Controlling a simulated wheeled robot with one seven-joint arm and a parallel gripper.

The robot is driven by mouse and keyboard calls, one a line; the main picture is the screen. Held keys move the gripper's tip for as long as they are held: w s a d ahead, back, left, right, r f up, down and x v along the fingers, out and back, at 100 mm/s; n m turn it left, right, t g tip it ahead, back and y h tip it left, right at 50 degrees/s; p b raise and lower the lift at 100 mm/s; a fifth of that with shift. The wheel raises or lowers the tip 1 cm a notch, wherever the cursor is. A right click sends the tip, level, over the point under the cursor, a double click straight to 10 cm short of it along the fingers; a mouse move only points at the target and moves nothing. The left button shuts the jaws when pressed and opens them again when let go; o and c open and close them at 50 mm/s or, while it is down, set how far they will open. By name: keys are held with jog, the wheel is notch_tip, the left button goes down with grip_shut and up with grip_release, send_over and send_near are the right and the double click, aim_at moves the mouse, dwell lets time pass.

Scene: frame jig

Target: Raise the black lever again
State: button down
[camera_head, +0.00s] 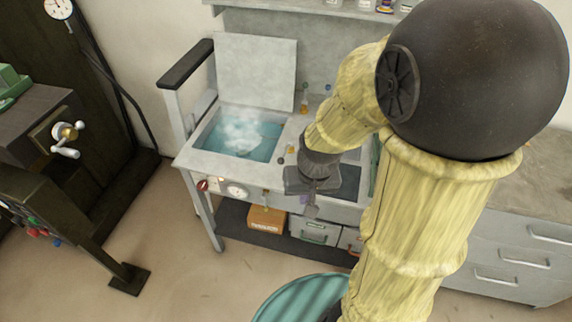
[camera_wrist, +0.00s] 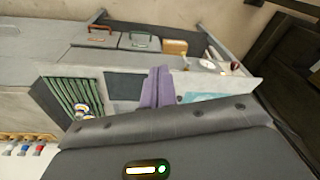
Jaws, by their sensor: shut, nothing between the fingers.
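A thick black bar (camera_head: 187,63), the only thing that looks like the black lever, sits across the top of the grey uprights at the bench's left side. It is raised well above the water bath (camera_head: 237,135); whether it pivots cannot be told. My gripper (camera_head: 311,208) is at the bench's front, right of the bath and well to the right of and below the black bar. Its two fingers (camera_wrist: 156,88) are together and empty in the wrist view. I cannot make out the lever in the wrist view.
A pale panel (camera_head: 256,72) stands upright behind the bath. A gauge (camera_head: 236,190) and red knob (camera_head: 203,185) are on the bench front. An orange box (camera_head: 266,219) lies on the lower shelf. A teal drum (camera_head: 300,299) stands in front. A dark machine (camera_head: 60,195) stands left.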

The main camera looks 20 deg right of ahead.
jog(key=w+f+m+g+y+b, duration=0.1)
jog(key=w+f+m+y+b, duration=0.15)
jog(key=w+f+m, duration=0.3)
jog(key=m+t+y+b, duration=0.3)
jog(key=m+t+y, duration=0.4)
jog(key=m, duration=0.8)
send_near(285, 152)
jog(key=s, duration=0.5)
jog(key=shift+s+f, duration=0.1)
jog(key=shift+f, duration=0.15)
jog(key=p+x, duration=0.1)
jog(key=x, duration=0.9)
jog(key=shift+f, duration=0.1)
jog(key=shift+p, duration=0.35)
